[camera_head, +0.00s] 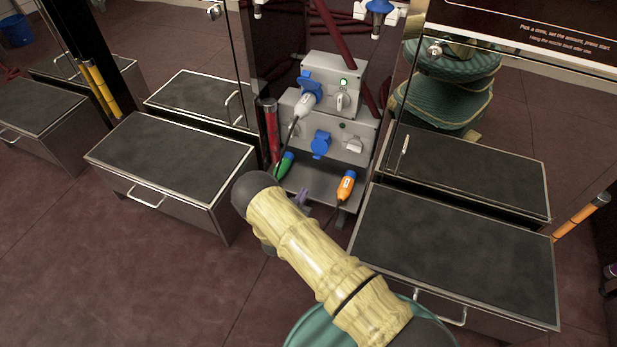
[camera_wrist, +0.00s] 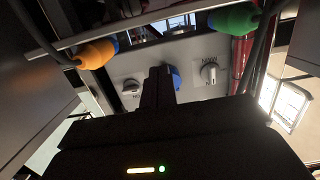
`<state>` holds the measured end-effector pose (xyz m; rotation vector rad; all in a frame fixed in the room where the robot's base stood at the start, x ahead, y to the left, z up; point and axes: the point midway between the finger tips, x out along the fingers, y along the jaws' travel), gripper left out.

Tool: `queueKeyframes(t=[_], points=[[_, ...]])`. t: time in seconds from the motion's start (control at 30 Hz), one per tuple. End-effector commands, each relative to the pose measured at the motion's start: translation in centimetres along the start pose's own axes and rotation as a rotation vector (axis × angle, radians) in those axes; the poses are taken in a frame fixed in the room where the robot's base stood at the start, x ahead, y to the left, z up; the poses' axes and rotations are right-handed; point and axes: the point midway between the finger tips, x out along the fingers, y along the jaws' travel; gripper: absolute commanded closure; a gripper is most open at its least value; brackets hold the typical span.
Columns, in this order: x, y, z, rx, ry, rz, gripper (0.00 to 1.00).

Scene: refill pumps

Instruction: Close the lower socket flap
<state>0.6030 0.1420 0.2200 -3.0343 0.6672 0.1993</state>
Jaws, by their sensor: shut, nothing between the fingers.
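The lower socket box (camera_head: 290,108) is grey, with a blue flap (camera_head: 320,144) left of its knob (camera_head: 354,144). The flap looks tilted out from the box face, but its exact angle is hard to tell. In the wrist view, the blue flap (camera_wrist: 175,77) shows partly behind my gripper's dark fingers.
The upper socket box (camera_head: 318,68) has a white plug (camera_head: 303,104) at its blue socket, with a cable hanging down. A green connector (camera_head: 285,164) and an orange connector (camera_head: 346,186) flank the space below the lower box. Dark-topped cabinets (camera_head: 170,160) stand left and right.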

Motion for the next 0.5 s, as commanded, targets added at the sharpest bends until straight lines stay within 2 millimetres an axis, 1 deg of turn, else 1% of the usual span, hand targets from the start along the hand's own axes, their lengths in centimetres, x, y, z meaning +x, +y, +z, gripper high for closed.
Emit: queueKeyframes(t=[0.03,0.13,0.5], points=[[-0.54,-0.04,0.15,-0.001,0.0,-0.001,1.0],[-1.02,-0.02,0.59,-0.001,0.001,-0.001,1.0],[-1.02,0.0,0.66,-0.003,-0.002,-0.004,1.0]])
